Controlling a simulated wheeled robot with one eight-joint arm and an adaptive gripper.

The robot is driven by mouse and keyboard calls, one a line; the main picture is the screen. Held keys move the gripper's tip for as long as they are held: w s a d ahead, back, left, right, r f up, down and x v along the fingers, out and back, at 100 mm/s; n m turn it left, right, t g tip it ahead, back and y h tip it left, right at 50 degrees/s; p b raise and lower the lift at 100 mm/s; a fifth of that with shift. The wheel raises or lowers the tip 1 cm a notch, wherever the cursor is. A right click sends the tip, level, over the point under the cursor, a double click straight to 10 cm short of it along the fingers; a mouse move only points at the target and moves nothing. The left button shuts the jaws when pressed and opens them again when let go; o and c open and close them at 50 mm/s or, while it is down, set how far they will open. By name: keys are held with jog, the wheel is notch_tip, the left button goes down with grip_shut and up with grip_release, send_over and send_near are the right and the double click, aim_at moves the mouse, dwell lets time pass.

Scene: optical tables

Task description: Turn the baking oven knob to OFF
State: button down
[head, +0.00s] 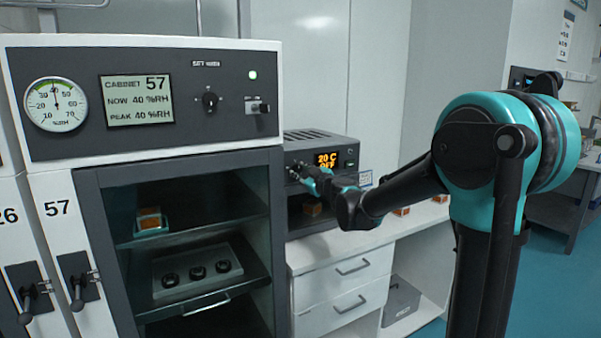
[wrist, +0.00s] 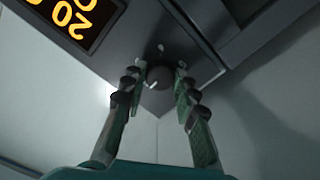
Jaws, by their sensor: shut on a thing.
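The baking oven (head: 318,150) is a grey box on the white counter, with an orange display (head: 327,159) that reads "20 C" and "OFF". Part of the display also shows in the wrist view (wrist: 72,15). The oven knob (wrist: 159,77) is a dark round knob with a light mark, beside the display on the front panel. My gripper (wrist: 153,75) has its two fingertips on either side of the knob, shut on it. In the head view my gripper (head: 298,170) reaches the panel left of the display and hides the knob.
A cabinet numbered 57 (head: 57,208) stands at the left, with its own dial knob (head: 210,101) and switch. White drawers (head: 345,285) are below the oven. Small orange blocks sit on the counter (head: 425,222). My arm spans the space in front of the counter.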

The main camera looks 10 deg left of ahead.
jog(key=shift+n, duration=0.3)
jog(key=c, duration=1.2)
grip_release()
jog(key=shift+s+d, duration=0.1)
jog(key=v, duration=1.1)
jog(key=shift+s+d, duration=0.25)
jog(key=shift+s, duration=0.05)
